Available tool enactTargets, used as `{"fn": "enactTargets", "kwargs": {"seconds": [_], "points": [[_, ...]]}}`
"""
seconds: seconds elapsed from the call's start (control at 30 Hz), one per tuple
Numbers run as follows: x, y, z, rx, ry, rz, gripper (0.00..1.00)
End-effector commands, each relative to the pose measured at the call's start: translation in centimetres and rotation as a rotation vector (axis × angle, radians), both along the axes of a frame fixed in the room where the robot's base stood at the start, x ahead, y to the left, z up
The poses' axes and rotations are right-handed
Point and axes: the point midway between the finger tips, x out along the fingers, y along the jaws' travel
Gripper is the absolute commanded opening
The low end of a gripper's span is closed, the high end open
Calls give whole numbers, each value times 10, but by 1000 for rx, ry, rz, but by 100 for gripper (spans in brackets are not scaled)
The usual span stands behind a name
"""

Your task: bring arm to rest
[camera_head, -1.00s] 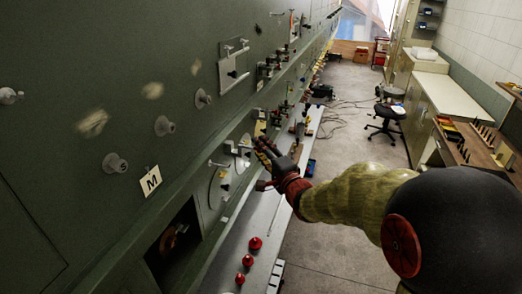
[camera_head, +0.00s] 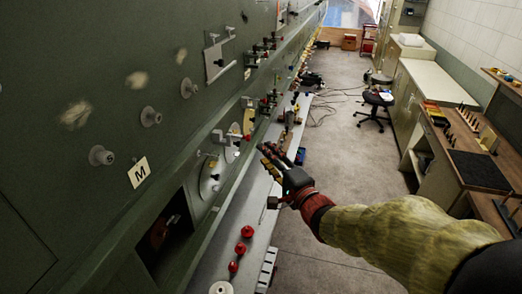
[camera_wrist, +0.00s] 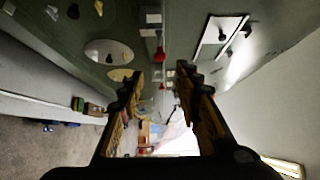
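My arm, in a yellow-green sleeve, reaches forward from the lower right in the head view. My gripper (camera_head: 268,152) is at its end, over the grey ledge and beside the green fuselage wall (camera_head: 90,60). In the wrist view its two dark and yellow fingers stand apart, so my gripper (camera_wrist: 158,78) is open. I see nothing held between the fingers, only background fittings and bright light. In the head view the fingers look clear of the wall, but the exact distance is hard to tell.
A grey ledge (camera_head: 217,262) with red knobs (camera_head: 240,247) runs along the wall. Clamps and fittings (camera_head: 262,105) stick out of the wall. A dark opening (camera_head: 165,235) is at lower left. A stool (camera_head: 373,100) and workbenches (camera_head: 465,165) stand right. The aisle floor (camera_head: 340,180) is mostly clear.

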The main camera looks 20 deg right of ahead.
Motion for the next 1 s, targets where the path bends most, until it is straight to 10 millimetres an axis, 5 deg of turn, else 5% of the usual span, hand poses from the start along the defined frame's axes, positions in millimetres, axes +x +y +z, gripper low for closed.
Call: {"fn": "enactTargets", "kwargs": {"seconds": [0.7, 0.83, 1.0], "points": [[-7, -2, -2, -56, -2, -2, 34], [-7, -16, -31, -255, 80, -41, 34], [-27, -57, -98, -615, 345, -93, 34]]}}
